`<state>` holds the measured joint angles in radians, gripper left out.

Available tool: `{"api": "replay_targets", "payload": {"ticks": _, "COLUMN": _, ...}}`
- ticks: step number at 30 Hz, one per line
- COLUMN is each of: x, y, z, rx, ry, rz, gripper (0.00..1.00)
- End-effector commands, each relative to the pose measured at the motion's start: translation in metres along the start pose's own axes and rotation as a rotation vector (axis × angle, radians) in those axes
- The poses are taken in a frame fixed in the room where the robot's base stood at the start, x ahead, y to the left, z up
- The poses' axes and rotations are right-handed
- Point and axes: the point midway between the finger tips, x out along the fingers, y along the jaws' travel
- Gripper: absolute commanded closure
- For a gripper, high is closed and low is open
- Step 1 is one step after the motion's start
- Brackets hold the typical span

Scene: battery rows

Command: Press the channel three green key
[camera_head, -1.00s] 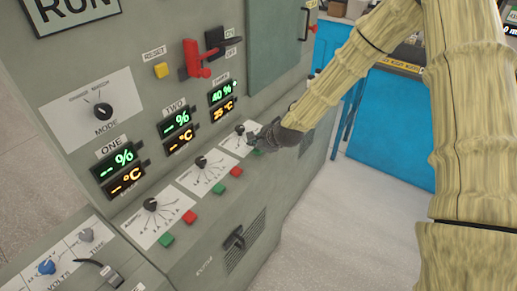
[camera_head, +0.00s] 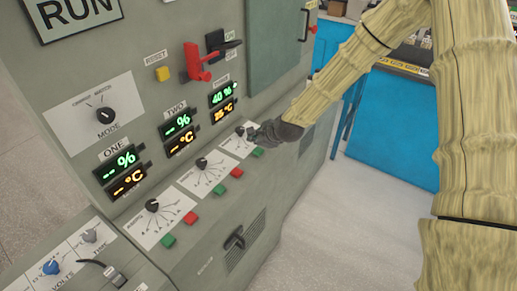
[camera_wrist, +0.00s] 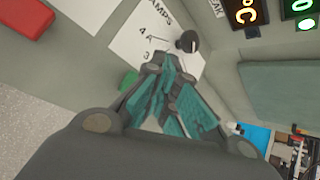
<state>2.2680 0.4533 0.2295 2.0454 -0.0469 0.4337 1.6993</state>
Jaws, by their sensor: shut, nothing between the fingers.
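The channel three green key (camera_head: 258,152) sits on the panel's lower ledge at the right, below the channel three dial plate (camera_head: 236,146). It also shows in the wrist view (camera_wrist: 129,80), just left of the fingers and partly hidden by them. My gripper (camera_head: 254,134) is shut and empty, its tips beside the channel three knob (camera_head: 240,130) and above the green key. In the wrist view the fingertips (camera_wrist: 163,62) lie over the dial plate near the black knob (camera_wrist: 187,41). I cannot tell whether they touch anything. The channel three readout (camera_head: 222,95) shows 40 %.
Channel two's red key (camera_head: 236,173) and green key (camera_head: 219,190) lie to the left, with channel one's green (camera_head: 168,240) and red (camera_head: 191,218) keys further left. A red lever (camera_head: 197,66) sticks out above. Open floor (camera_head: 330,230) lies right of the cabinet.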

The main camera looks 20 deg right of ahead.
Motion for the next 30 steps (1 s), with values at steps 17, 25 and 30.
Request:
{"api": "replay_targets", "payload": {"ticks": 17, "x": -0.027, "y": -0.019, "z": 0.020, "rx": -0.001, "ry": -0.001, "rz": 0.000, "gripper": 1.00}}
{"api": "replay_targets", "payload": {"ticks": 25, "x": -0.026, "y": -0.019, "z": 0.019, "rx": -0.001, "ry": -0.001, "rz": 0.000, "gripper": 1.00}}
{"api": "replay_targets", "payload": {"ticks": 30, "x": -0.026, "y": -0.019, "z": 0.019, "rx": -0.001, "ry": 0.000, "rz": 0.000, "gripper": 1.00}}
